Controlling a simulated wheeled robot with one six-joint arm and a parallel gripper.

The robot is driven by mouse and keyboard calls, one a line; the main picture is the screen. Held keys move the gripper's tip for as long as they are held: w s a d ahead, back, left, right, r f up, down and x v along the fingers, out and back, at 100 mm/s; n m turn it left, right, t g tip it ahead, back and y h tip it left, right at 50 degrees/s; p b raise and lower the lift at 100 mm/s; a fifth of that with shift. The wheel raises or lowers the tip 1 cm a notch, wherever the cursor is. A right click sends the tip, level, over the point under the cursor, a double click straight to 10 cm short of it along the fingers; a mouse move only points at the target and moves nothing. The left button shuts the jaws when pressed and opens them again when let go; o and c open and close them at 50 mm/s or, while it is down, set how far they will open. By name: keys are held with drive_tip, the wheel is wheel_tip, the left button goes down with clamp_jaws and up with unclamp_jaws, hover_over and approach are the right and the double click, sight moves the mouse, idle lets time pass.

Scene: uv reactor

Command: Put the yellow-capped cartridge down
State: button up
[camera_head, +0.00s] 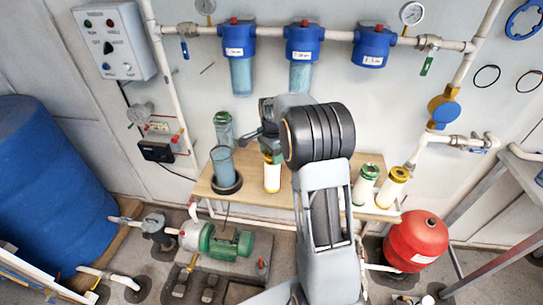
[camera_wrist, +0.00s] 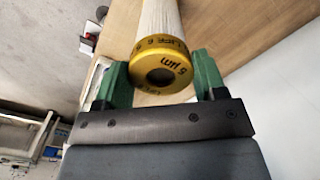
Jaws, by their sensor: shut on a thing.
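A white cartridge with a yellow cap (camera_head: 272,174) stands upright over the wooden bench (camera_head: 245,192), left of my arm. In the wrist view its yellow cap (camera_wrist: 162,66), with "5 µm" lettering, sits between the green fingers, and its white body runs off past the top edge. My gripper (camera_wrist: 163,75) is shut on this cartridge near the cap. In the head view my gripper (camera_head: 269,150) is partly hidden by my own wrist. I cannot tell whether the cartridge's lower end touches the bench.
A clear blue bowl (camera_head: 222,164) stands in a black ring (camera_head: 227,187) left of the held cartridge. A green-capped item (camera_head: 223,127) is behind it. A green-capped cartridge (camera_head: 366,183) and another yellow-capped cartridge (camera_head: 391,186) stand at the bench's right. Blue filter housings (camera_head: 303,42) hang above.

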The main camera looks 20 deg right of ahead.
drive_tip(key=shift+f, duration=0.7)
drive_tip(key=shift+a, duration=0.1)
drive_tip(key=o, duration=1.2)
drive_tip(key=shift+f, duration=0.15)
drive_tip(key=shift+o, duration=0.2)
wheel_tip(320, 180, up, 12)
drive_tip(key=s+a+r+n+t, duration=0.25)
drive_tip(key=s+a+n, duration=0.5)
drive_tip(key=s, duration=0.45)
drive_tip(key=s+a+f+n+t, duration=0.1)
drive_tip(key=s+f+n, duration=0.1)
drive_tip(key=s+n, duration=0.2)
drive_tip(key=s+a+f+n, duration=0.1)
drive_tip(key=s+a+n, duration=0.1)
drive_tip(key=s+n, duration=0.2)
drive_tip(key=shift+s+f+t, duration=0.35)
drive_tip(key=shift+s+f, duration=0.05)
drive_tip(key=shift+s, duration=1.15)
